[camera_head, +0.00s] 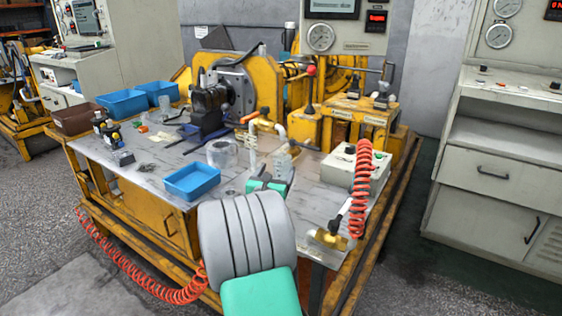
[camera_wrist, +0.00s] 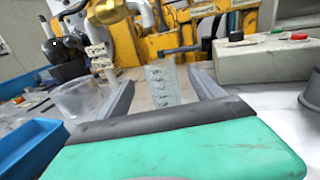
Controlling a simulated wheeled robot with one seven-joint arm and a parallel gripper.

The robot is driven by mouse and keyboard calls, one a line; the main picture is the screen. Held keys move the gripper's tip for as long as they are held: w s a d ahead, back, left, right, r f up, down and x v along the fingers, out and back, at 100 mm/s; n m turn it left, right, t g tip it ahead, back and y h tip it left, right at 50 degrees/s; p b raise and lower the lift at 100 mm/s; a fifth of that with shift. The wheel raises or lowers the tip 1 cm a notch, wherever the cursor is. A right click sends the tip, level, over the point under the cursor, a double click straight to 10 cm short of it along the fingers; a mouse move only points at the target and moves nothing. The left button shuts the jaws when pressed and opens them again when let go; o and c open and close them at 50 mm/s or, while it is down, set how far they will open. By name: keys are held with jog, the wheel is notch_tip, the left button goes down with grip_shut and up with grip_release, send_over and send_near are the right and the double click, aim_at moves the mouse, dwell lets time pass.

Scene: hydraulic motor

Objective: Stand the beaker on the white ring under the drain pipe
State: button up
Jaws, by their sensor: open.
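The clear beaker (camera_wrist: 163,85) stands upright in the wrist view, with dark markings on its side. In the head view it shows faintly (camera_head: 284,162) just beyond my green gripper (camera_head: 270,181). My gripper (camera_wrist: 160,77) is open, with one grey finger on each side of the beaker. I cannot tell whether either finger touches it. A pale pipe (camera_head: 281,130) bends down from a yellow fitting behind the beaker; it may be the drain pipe. I cannot make out the white ring.
A clear round vessel (camera_head: 222,153) and a blue tray (camera_head: 192,181) are left of my gripper. A pale control box (camera_head: 353,171) with a coiled red hose (camera_head: 361,182) is to the right. The yellow machine (camera_head: 262,82) stands behind. Some bare tabletop (camera_head: 310,200) shows between gripper and box.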

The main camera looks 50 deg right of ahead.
jog(key=v, duration=0.4)
jog(key=shift+s+a, duration=0.2)
jog(key=shift+a, duration=0.15)
